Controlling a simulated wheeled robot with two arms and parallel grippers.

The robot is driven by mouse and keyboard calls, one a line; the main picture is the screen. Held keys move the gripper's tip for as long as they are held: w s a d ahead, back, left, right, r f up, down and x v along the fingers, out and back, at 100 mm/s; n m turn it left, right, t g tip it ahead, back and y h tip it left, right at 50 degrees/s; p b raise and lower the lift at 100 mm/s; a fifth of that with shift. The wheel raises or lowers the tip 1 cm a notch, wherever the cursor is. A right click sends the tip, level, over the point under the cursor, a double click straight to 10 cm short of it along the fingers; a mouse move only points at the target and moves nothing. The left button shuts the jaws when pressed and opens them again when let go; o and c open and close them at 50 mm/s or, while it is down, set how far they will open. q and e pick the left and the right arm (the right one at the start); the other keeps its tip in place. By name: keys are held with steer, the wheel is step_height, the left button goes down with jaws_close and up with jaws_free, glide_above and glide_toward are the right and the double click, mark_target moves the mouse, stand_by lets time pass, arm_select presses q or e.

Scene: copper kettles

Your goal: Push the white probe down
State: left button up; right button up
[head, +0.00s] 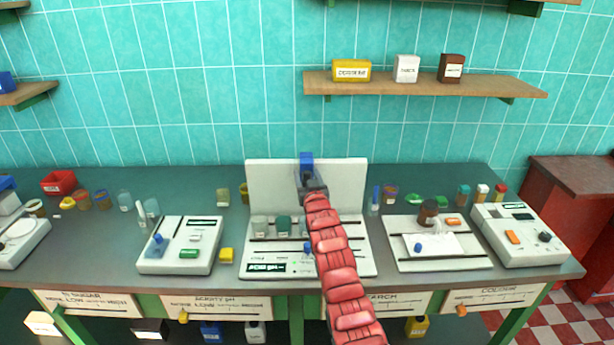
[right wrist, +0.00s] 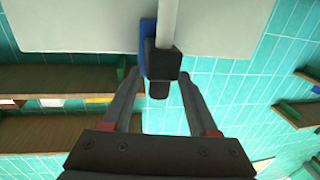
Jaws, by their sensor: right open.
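The white probe (right wrist: 167,22) shows in the right wrist view as a pale rod with a black block (right wrist: 163,62) at its lower end in the picture. A blue holder (right wrist: 148,40) is beside it, against the white back panel (right wrist: 75,25). My right gripper (right wrist: 160,82) is open, its two dark fingers apart on either side of the black block's tip; I cannot tell whether they touch it. In the head view, my right gripper (head: 310,183) is in front of the panel (head: 270,180), just below the blue holder (head: 306,160). My arm hides the probe there. My left gripper is not in view.
The panel's white base (head: 350,265) carries small jars (head: 260,226). White instruments stand to the left (head: 205,255) and right (head: 520,235), with a white tray (head: 440,255) between. A wooden shelf (head: 425,84) with three containers hangs on the tiled wall above right.

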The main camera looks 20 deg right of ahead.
jaws_close()
stand_by(1.4)
